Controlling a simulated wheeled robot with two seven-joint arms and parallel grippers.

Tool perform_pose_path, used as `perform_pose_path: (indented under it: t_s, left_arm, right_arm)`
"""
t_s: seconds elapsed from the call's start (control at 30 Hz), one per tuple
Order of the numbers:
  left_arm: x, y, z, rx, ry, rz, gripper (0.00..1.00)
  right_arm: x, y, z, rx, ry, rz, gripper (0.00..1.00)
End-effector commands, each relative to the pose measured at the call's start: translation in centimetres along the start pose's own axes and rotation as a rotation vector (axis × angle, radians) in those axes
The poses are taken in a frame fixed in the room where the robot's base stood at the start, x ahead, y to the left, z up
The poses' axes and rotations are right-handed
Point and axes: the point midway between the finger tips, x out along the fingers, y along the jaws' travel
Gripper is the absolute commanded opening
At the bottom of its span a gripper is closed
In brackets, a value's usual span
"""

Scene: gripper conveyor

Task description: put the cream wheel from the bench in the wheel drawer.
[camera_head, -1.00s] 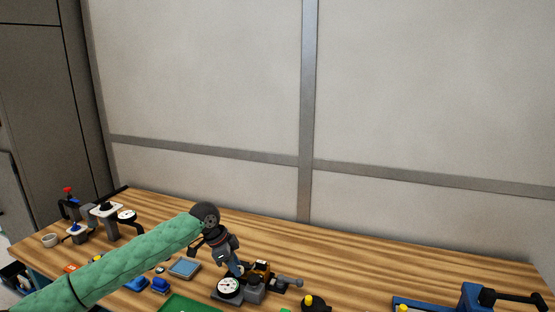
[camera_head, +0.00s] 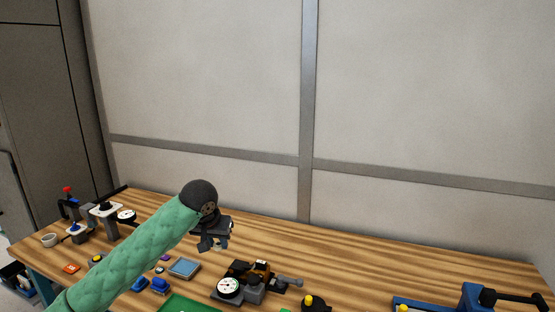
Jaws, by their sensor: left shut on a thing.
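My left gripper (camera_head: 212,244) is above the middle left of the bench (camera_head: 350,262), at the end of my green-sleeved arm. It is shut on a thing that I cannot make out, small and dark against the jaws. I cannot identify a cream wheel for sure. A pale round ring-like piece (camera_head: 50,240) lies at the bench's far left, well away from the gripper. The wheel drawer cannot be made out. My right gripper is not in view.
A dial gauge (camera_head: 228,288) and a brown and grey fixture (camera_head: 260,275) stand below right of the gripper. A blue-grey tray (camera_head: 184,268), blue blocks (camera_head: 160,285) and a green mat (camera_head: 188,304) lie nearby. A blue tool (camera_head: 478,298) stands at right. The back right is clear.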

Motion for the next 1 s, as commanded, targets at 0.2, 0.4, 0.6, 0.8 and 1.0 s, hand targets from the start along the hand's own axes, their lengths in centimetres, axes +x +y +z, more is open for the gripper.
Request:
perform_pose_path:
  t_s: [0.2, 0.4, 0.6, 0.8, 1.0]
  left_arm:
    - [-0.2, -0.8, 3.6, -0.081, -0.003, -0.03, 0.03]
    - [0.9, -1.5, 7.5, -0.113, -0.004, -0.045, 0.03]
    - [3.0, -1.7, 11.6, -0.129, -0.005, -0.053, 0.03]
    - [6.1, -1.8, 15.6, -0.143, -0.006, -0.059, 0.03]
    - [8.6, -1.4, 19.1, -0.145, -0.005, -0.061, 0.03]
  right_arm:
    - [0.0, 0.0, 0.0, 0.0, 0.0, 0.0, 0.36]
    - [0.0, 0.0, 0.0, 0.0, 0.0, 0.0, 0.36]
    - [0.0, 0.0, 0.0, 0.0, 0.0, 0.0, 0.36]
    - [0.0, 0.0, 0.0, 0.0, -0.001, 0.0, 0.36]
    - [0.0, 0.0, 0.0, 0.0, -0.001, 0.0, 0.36]
